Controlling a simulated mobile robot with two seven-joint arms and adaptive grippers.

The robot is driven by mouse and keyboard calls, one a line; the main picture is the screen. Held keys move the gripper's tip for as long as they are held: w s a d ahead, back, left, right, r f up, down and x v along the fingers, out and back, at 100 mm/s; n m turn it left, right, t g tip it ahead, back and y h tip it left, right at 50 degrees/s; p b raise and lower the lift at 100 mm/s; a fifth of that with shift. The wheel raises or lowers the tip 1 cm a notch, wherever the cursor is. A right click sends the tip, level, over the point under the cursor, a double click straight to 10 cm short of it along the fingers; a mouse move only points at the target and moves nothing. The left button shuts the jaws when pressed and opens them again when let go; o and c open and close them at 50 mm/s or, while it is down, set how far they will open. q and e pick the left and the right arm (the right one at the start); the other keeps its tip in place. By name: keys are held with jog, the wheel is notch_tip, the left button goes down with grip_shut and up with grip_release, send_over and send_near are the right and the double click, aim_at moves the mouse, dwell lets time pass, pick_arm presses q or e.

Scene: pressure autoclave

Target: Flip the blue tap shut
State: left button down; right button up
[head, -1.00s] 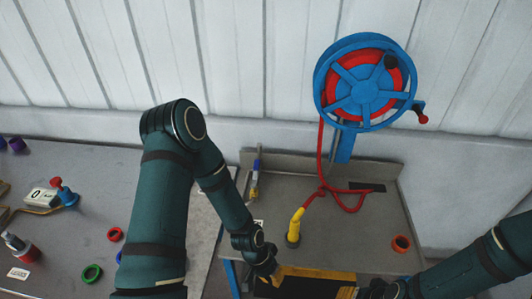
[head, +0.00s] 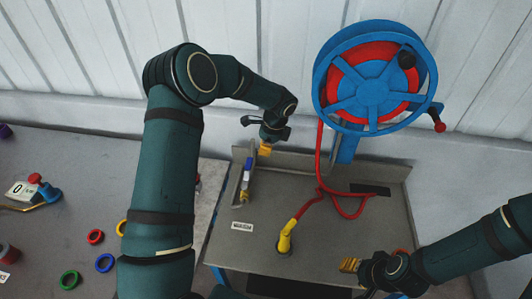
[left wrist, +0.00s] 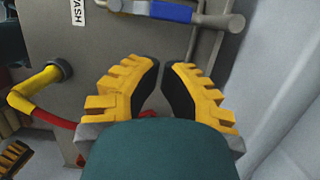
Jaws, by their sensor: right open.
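The blue tap (head: 249,165) is a blue lever on a slim metal pipe at the left of the grey bench. In the left wrist view, the blue lever (left wrist: 170,12) lies across the top, beside a grey pipe. My left gripper (head: 265,149) is above and slightly right of the tap, apart from it. In the left wrist view, its yellow-ribbed fingers (left wrist: 162,70) are close together at the tips, with a narrow empty gap. My right gripper (head: 349,265) is open and low at the right front of the bench, far from the tap.
A blue hose reel (head: 370,80) with a red hose hangs behind the bench. A yellow nozzle (head: 285,238) stands mid-bench. A label (head: 242,227) lies in front of the tap. Coloured rings lie on the left table (head: 40,150). The bench's raised back edge is close behind the tap.

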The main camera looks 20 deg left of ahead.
pick_arm(q)
jog(key=x, duration=1)
jog(key=shift+w+p, duration=0.3)
pick_arm(e)
jog(key=shift+w+r, duration=0.25)
jog(key=shift+r, duration=0.1)
jog(key=shift+f, duration=0.1)
pick_arm(q)
jog(key=shift+w+a+n+b, duration=0.1)
jog(key=shift+a+n+b, duration=0.2)
jog(key=shift+n+b, duration=0.15)
pick_arm(e)
jog(key=shift+w+a+f, duration=0.1)
jog(key=shift+a+f, duration=0.25)
jog(key=shift+a, duration=0.1)
